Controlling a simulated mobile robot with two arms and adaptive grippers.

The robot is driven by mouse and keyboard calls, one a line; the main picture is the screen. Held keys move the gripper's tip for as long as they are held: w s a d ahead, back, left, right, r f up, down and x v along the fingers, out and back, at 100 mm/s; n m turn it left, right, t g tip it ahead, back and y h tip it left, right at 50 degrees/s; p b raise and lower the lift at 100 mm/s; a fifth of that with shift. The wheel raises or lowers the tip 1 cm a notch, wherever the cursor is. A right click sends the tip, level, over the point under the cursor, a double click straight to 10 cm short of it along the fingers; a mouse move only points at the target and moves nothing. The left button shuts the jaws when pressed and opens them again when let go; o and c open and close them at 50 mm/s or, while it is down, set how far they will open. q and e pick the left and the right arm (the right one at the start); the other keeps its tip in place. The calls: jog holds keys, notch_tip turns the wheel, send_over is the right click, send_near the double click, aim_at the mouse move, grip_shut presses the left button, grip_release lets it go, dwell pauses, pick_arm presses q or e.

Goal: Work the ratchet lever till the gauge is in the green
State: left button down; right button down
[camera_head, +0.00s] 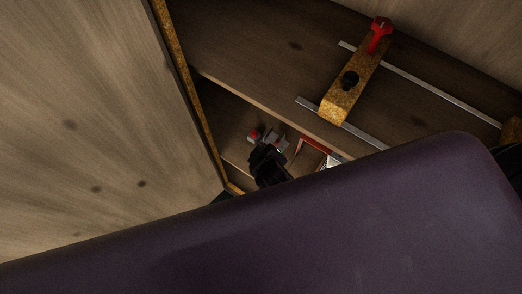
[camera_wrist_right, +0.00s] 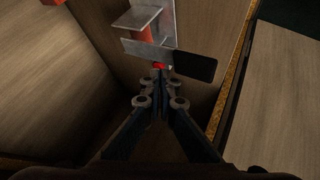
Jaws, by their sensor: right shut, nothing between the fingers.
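In the right wrist view a flat metal lever (camera_wrist_right: 145,50) with a black grip (camera_wrist_right: 195,66) lies across a grey metal bracket (camera_wrist_right: 166,22). An orange-red part (camera_wrist_right: 146,28) shows behind it. My right gripper (camera_wrist_right: 159,76) is shut and empty, its tips close under the lever beside a small red spot (camera_wrist_right: 159,66); I cannot tell whether they touch. In the head view my right gripper (camera_head: 264,152) is by a small grey fitting with a red top (camera_head: 254,134), low in the recess. I cannot make out the gauge. My left gripper is not in view.
A wooden shelf (camera_head: 245,62) overhangs the recess. On it a cork-coloured block (camera_head: 345,92) with a black knob and red clamp spans two metal rails. A wooden panel (camera_head: 90,120) stands at left. A red-edged item (camera_head: 313,147) is right of the gripper. The head view's lower part is blocked.

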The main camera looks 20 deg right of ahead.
jog(key=shift+f, duration=0.4)
